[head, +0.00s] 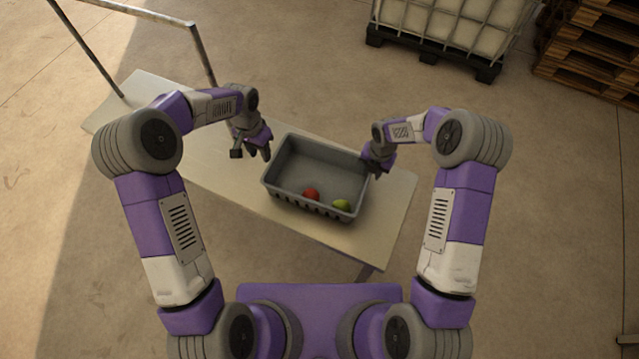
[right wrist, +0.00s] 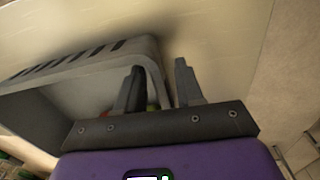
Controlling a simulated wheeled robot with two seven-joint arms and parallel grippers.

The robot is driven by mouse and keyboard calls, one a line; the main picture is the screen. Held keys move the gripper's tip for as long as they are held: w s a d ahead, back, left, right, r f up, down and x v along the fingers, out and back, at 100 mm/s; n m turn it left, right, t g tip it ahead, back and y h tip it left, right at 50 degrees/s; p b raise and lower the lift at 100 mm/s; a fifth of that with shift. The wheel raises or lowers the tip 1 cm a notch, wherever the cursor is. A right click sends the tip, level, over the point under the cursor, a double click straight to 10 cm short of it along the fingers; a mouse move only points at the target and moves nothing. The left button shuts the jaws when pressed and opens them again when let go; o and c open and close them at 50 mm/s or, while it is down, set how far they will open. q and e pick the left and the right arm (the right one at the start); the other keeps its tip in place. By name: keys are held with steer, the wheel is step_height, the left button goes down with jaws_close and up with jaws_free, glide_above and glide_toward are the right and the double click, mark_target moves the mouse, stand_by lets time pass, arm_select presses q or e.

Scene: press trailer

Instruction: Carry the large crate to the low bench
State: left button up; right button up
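The large grey crate (head: 316,148) sits on a long pale bench (head: 185,150), toward the bench's right end. A red round item (head: 311,194) and a green one (head: 342,205) lie inside it, by its near wall. My left gripper (head: 252,154) is open and empty, just left of the crate's left wall and apart from it. My right gripper (head: 377,172) is at the crate's right wall. In the right wrist view its fingers (right wrist: 160,88) are spread, one on the inner side of the crate's rim (right wrist: 152,54) and one outside, with a gap showing.
A metal tube frame (head: 203,55) stands at the bench's far left end. A white caged tank (head: 445,22) on a black pallet and stacked wooden pallets (head: 598,45) stand at the back right. The concrete floor around the bench is mostly clear.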

step_height(320, 180, up, 9)
steer(key=shift+s+d, duration=0.15)
steer(key=shift+d, duration=0.1)
steer(key=shift+f, duration=0.1)
stand_by(0.4)
